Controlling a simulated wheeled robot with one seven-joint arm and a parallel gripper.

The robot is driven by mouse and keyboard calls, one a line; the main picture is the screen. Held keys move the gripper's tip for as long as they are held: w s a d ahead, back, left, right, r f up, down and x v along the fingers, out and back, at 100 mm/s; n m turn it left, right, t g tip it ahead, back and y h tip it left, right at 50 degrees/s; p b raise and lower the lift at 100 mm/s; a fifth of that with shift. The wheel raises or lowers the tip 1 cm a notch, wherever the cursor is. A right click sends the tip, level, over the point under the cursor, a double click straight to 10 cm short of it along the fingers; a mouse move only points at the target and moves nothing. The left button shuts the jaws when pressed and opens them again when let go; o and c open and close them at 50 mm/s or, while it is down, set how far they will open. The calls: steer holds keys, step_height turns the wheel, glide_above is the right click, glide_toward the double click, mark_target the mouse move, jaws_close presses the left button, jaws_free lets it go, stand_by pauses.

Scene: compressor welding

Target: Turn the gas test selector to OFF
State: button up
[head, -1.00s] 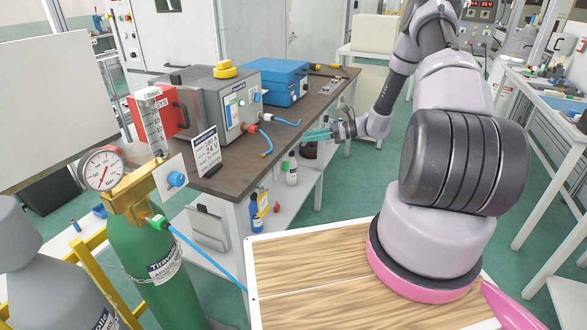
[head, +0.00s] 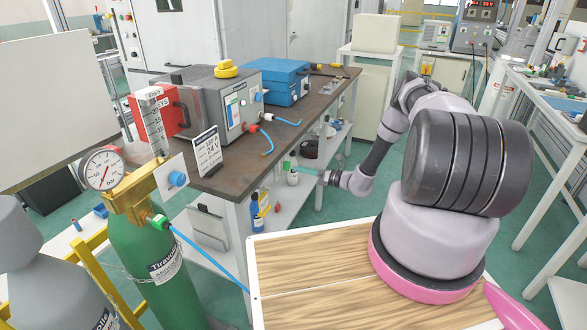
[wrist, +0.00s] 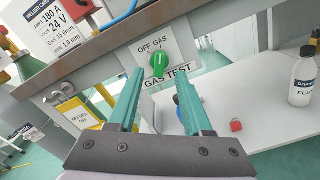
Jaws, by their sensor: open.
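The gas test selector (wrist: 158,62) is a green knob on a white plate under the bench's front edge in the wrist view. The plate reads "OFF" at left, "GAS" at right and "GAS TEST" below. A pale mark sits near the knob's top; its exact setting is hard to tell. My gripper (wrist: 160,82) is open and empty, its two teal fingers pointing toward the selector, one on each side of it in the picture. Contact cannot be told. In the head view my gripper (head: 308,172) is beside the bench front, lower than the tabletop.
The workbench (head: 225,178) carries a grey welder (head: 215,100) and a blue box (head: 275,80). A "WELDER OFF" label (wrist: 84,118) is left of the selector. A flux bottle (wrist: 303,78) and a red item (wrist: 236,126) stand on the lower shelf. A green gas cylinder (head: 150,265) stands front left.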

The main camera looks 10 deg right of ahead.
mark_target(289, 167)
steer(key=shift+x, duration=2.05)
jaws_close()
steer(key=n, duration=1.1)
steer(key=shift+n, duration=0.4)
steer(key=shift+s, duration=0.1)
